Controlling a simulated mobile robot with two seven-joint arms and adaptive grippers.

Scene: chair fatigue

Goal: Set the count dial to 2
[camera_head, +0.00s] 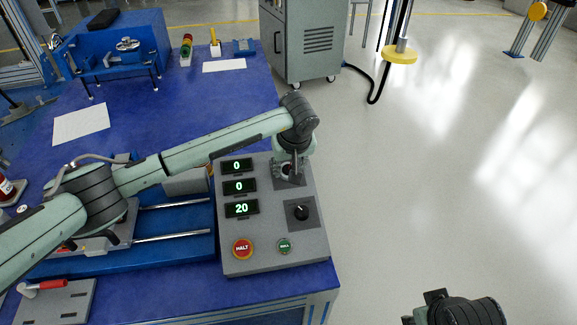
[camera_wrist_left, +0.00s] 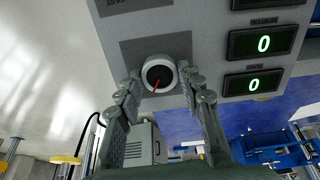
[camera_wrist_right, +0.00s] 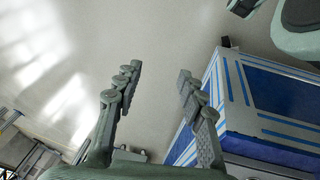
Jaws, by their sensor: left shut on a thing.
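The grey control panel (camera_head: 262,262) stands at the table's right edge, with three displays reading 0 (camera_head: 236,166), 0 (camera_head: 239,186) and 20 (camera_head: 241,208). Two dials are on its right side; I cannot read their labels. My left gripper (camera_head: 291,166) is at the upper dial, largely covering it from the head. In the left wrist view this dial (camera_wrist_left: 158,74) has a pale rim, black face and red pointer, and the fingers are shut on its sides. The lower black dial (camera_head: 301,212) is free. My right gripper (camera_wrist_right: 157,75) is open and empty over the floor.
A red HALT button (camera_head: 242,249) and a green button (camera_head: 284,246) are low on the panel. A blue fixture with rails (camera_head: 175,236) lies left of it. A grey cabinet (camera_head: 310,45) stands behind the table. Open floor lies to the right.

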